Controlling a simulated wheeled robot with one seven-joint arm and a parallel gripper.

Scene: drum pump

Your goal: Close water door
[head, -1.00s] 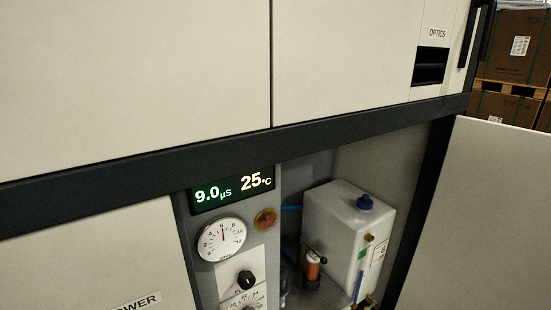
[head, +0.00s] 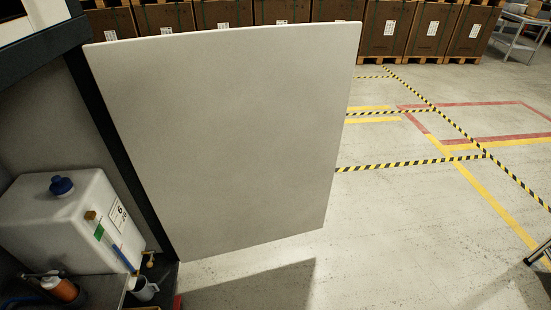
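The water door (head: 225,135) is a large pale flat panel in the middle of the head view. It stands wide open, swung out to the right from the dark frame post (head: 112,150) on its left side. The water compartment behind it is exposed at the left. Inside it sits a white tank (head: 60,225) with a blue cap (head: 61,186), a label and a clear blue-tinted tube.
Open concrete floor (head: 420,240) with striped tape lies right of the door. Strapped brown boxes (head: 335,12) line the back. A grey metal table (head: 522,30) stands at the far right.

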